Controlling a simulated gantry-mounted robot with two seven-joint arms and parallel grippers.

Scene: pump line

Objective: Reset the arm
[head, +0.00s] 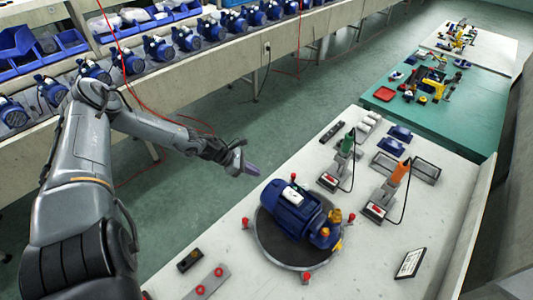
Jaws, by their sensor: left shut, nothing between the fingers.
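My left arm comes in from the left in the head view. Its gripper (246,166) is shut and empty, held in the air near the left edge of the white worktable (222,242). It is up and to the left of a blue pump (292,207), apart from it. The pump lies on a dark round turntable (272,240) with red knobs around its rim and brass fittings at its right end. My right gripper is not in the picture.
Green-handled (347,143) and orange-handled (400,172) tools stand in holders with cables. A framed card (410,263) lies at the front right. A conveyor (225,55) with several blue pumps runs along the back. Red cords hang near my left arm.

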